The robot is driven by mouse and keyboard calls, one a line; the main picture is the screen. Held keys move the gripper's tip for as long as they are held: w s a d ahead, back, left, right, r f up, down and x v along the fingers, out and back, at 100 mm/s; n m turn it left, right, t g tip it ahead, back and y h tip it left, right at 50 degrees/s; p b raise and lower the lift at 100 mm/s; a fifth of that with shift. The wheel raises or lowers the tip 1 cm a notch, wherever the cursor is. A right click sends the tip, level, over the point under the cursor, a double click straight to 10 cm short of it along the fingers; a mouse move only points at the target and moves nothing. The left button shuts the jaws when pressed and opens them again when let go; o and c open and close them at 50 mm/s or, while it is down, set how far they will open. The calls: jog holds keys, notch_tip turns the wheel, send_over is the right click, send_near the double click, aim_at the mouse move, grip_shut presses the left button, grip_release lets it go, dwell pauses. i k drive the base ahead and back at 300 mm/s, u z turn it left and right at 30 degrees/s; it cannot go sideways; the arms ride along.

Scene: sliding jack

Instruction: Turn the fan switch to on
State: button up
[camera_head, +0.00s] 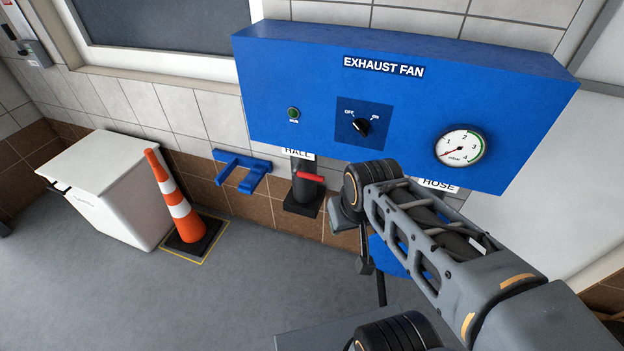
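The fan switch (362,126) is a black rotary knob on a dark blue square plate. It sits in the middle of a blue panel (290,70) labelled EXHAUST FAN. OFF is marked at the knob's upper left and ON at its upper right. The knob is small here, and I cannot tell for certain which mark it points to. My arm reaches in from the lower right, and its joint is just below the panel, under the switch. I cannot make out my gripper in this view. Nothing covers the knob.
A green indicator (293,114) and a pressure gauge (461,148) flank the switch. Below are a blue bracket (240,171) and a red-handled fixture (303,190). An orange cone (175,200) and white bin (110,190) stand left.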

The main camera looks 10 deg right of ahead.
aim_at(361, 126)
jog(key=k, duration=0.5)
jog(key=u, duration=1.55)
jog(key=i, duration=1)
jog(key=z, duration=1.8)
